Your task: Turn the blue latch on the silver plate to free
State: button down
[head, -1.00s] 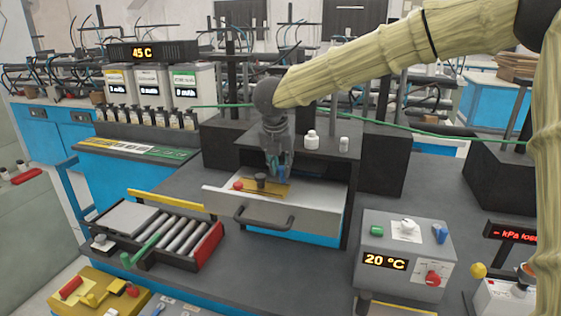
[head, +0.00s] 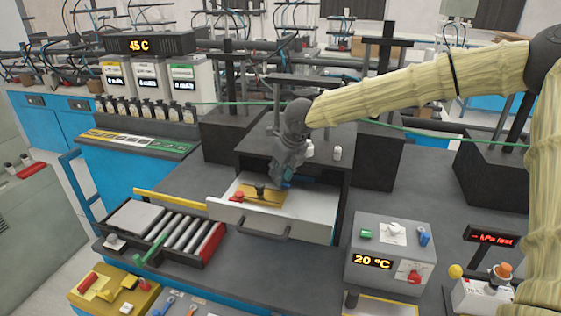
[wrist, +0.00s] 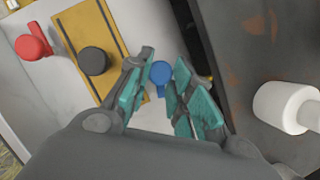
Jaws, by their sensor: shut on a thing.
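The blue latch (wrist: 160,74) shows in the wrist view as a round blue top with a short arm, between my fingertips. My gripper (wrist: 161,82) is shut on it, with teal pads on both sides. In the head view my gripper (head: 286,181) reaches down into the open drawer (head: 270,219), and the latch is mostly hidden behind the fingers. The pale surface (wrist: 90,18) around the latch is visible; I cannot tell a separate silver plate from it. The latch's exact angle is partly covered.
A brass plate (wrist: 68,22) with a black knob (wrist: 93,61) lies left of the latch, and a red handle (wrist: 30,47) is further left. A dark wall (wrist: 235,50) and a white bottle (wrist: 287,106) are close on the right. A grey control box (head: 390,250) stands right of the drawer.

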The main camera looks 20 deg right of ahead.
jog(key=shift+w+d+r+n+y+p, duration=0.1)
jog(key=shift+r+n+y+p, duration=0.1)
jog(key=shift+n+p, duration=0.5)
jog(key=shift+d+r+n+y+p, duration=0.1)
jog(key=shift+n+y+p, duration=0.15)
jog(key=shift+p, duration=0.85)
jog(key=shift+f+n+p, duration=0.15)
jog(key=shift+n+p, duration=0.4)
jog(key=shift+p, duration=0.1)
jog(key=shift+f, duration=0.1)
jog(key=c, duration=1.2)
grip_release()
jog(key=v, duration=1.2)
jog(key=shift+w, duration=0.2)
jog(key=shift+d, duration=0.15)
